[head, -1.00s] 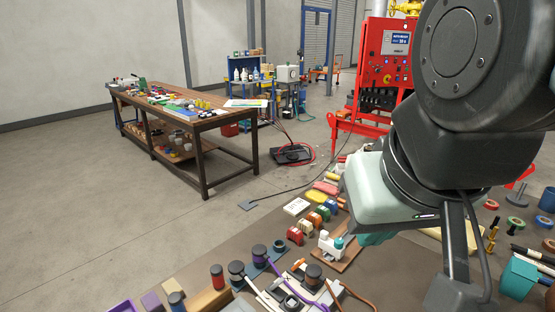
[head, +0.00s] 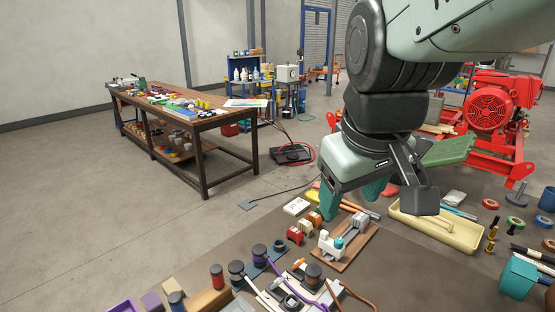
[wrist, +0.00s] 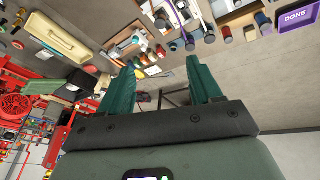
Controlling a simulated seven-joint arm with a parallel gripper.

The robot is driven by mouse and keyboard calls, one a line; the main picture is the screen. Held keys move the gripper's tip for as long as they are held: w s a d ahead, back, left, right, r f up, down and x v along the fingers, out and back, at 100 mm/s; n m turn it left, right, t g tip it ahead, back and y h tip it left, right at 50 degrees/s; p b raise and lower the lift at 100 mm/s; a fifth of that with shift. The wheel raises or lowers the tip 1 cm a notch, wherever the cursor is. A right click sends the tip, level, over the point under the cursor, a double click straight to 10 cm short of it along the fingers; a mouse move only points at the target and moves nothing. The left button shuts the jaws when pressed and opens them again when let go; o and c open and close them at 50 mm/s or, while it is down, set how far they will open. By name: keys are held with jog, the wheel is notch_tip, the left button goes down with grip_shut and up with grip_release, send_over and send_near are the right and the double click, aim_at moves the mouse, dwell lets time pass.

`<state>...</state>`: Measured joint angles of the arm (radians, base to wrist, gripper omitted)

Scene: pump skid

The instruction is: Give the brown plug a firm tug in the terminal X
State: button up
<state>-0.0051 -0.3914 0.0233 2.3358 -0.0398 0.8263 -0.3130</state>
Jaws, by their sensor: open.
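A pale terminal board (head: 322,297) lies at the bottom of the head view, with a small X mark near its upper left part. A brown cable (head: 362,299) curves off its right side. A dark round piece with a brownish band (head: 313,272) stands at the board's upper edge; I cannot tell whether it is the brown plug. My gripper (head: 350,206) is open and empty, above and behind the board, over a wooden base. It also shows in the wrist view (wrist: 161,66), with its teal fingers spread and apart from the board.
A white and teal fitting on a wooden base (head: 350,250) stands below my gripper. A yellow tray (head: 436,232) lies to the right. Purple and white cables cross the board. A purple DONE box (wrist: 294,19) shows in the wrist view.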

jog(key=shift+o, duration=0.9)
jog(key=w+f+n+g, duration=0.1)
jog(key=w+f+n, duration=0.1)
jog(key=w+f, duration=0.2)
jog(key=w, duration=0.2)
jog(key=shift+w+n, duration=0.35)
jog(key=shift+n, duration=0.05)
jog(key=n+g, duration=0.3)
jog(key=n, duration=0.6)
send_over(315, 270)
notch_tip(315, 270, down, 23)
notch_tip(315, 270, down, 12)
jog(key=shift+w+r, duration=0.1)
jog(key=shift+r, duration=0.1)
jog(key=c, duration=1.1)
